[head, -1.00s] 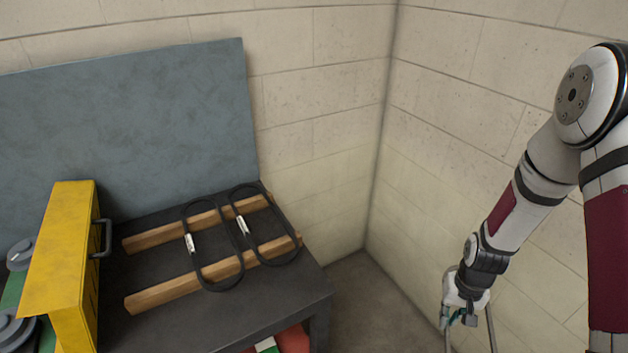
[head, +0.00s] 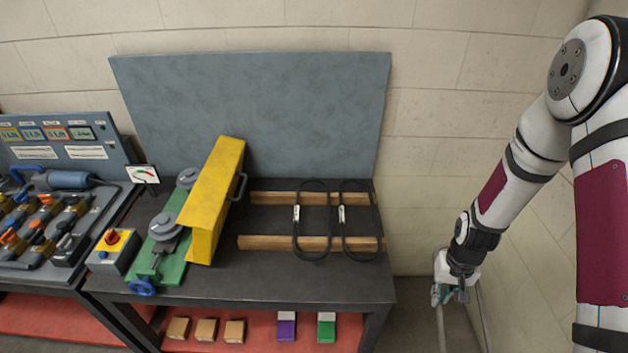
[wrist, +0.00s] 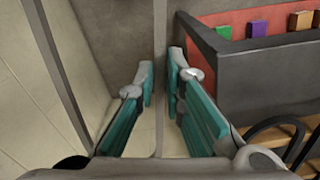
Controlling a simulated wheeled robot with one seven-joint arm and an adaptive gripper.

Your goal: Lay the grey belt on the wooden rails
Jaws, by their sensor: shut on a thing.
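The grey belt (head: 441,330) hangs as a long loop below my gripper (head: 451,292), at the right of the table in the head view. In the wrist view, the teal fingers of my gripper (wrist: 161,76) are closed on the belt (wrist: 160,40). The belt's lower end is out of the head view. Two wooden rails, a back rail (head: 270,198) and a front rail (head: 265,243), lie parallel on the dark table (head: 230,287). Two black belts, a left one (head: 328,215) and a right one (head: 376,215), lie across both rails near their right ends. Each has a white label.
A yellow guard (head: 215,200) with a handle stands left of the rails, over a green base (head: 172,268) with grey pulleys. A blue-grey panel (head: 260,110) rises behind. Small boxes sit on the red lower shelf (head: 260,335). The rails' left part is bare.

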